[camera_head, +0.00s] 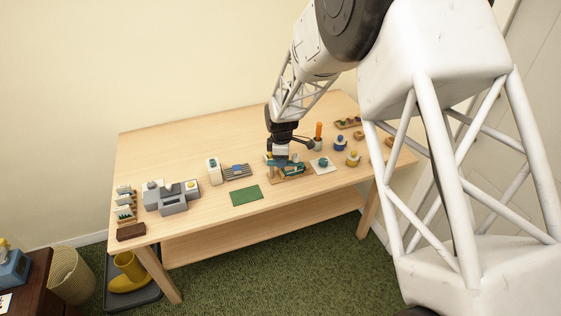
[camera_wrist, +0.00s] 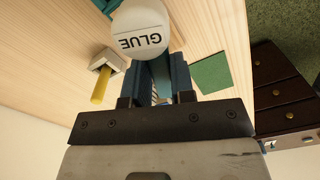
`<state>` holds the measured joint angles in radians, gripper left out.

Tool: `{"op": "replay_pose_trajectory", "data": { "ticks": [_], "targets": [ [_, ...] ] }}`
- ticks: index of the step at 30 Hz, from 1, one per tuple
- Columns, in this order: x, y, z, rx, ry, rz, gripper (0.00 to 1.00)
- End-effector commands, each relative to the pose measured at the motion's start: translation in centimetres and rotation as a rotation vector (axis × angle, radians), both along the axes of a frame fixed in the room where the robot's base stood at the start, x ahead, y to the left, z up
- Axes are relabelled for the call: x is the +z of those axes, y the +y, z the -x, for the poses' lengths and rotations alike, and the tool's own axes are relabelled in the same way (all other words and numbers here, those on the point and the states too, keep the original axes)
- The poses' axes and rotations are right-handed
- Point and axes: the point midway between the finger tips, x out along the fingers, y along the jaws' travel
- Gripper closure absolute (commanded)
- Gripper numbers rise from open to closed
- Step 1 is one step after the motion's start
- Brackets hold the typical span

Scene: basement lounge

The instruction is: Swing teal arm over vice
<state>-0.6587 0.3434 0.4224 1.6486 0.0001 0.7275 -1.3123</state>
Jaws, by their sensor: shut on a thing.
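In the head view my gripper (camera_head: 281,157) is low over the right half of the table, at a teal piece (camera_head: 291,169) on a small wooden base (camera_head: 285,179). In the wrist view the fingers (camera_wrist: 160,88) are shut on a narrow teal bar, the teal arm (camera_wrist: 161,70). A white round top marked GLUE (camera_wrist: 141,27) stands just beyond the fingers and covers part of the teal piece. A small grey block with a yellow bar (camera_wrist: 101,86) is left of the fingers. I cannot tell which part is the vice.
A green mat (camera_head: 246,195) lies left of the gripper on the wooden table (camera_head: 145,145). A grey machine (camera_head: 172,198) is farther left. The table's back is clear.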

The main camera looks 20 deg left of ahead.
Motion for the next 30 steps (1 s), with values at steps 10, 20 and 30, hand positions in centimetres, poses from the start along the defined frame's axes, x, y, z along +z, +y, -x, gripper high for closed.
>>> {"op": "replay_pose_trajectory", "data": {
  "ticks": [10,20,30],
  "targets": [
    [0.03,0.5,-0.83,0.276,-0.001,0.0,1.0],
    [0.03,0.77,-1.11,0.392,-0.001,0.0,1.0],
    [0.04,0.8,-1.13,0.402,-0.001,0.0,1.0]
  ]
}}
